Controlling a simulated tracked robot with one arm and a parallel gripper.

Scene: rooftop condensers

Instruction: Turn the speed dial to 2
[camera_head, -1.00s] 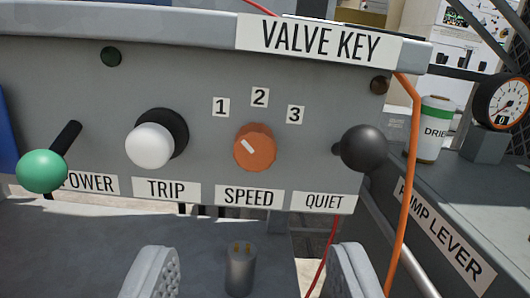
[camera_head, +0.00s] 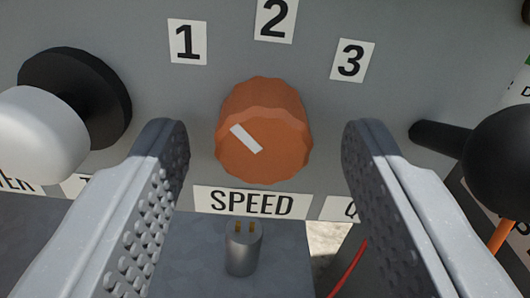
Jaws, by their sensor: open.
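The orange speed dial (camera_head: 270,150) sits on the grey panel above the SPEED label (camera_head: 250,203). Its white pointer mark (camera_head: 246,139) slants up and to the left, toward the number 1 label (camera_head: 187,42). The number 2 label (camera_head: 276,18) is above the dial and the number 3 label (camera_head: 352,61) is at its upper right. My gripper (camera_head: 265,145) is open, with one finger to the left of the dial and one to the right. Gaps show between the dial and both fingers, and nothing is held.
A white TRIP knob (camera_head: 42,135) on a black base (camera_head: 85,85) is close left of my left finger. A black ball-ended lever (camera_head: 505,155) stands out on the right. A metal cylinder with pins (camera_head: 243,250) is below the dial, with a red cable (camera_head: 348,268) beside it.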

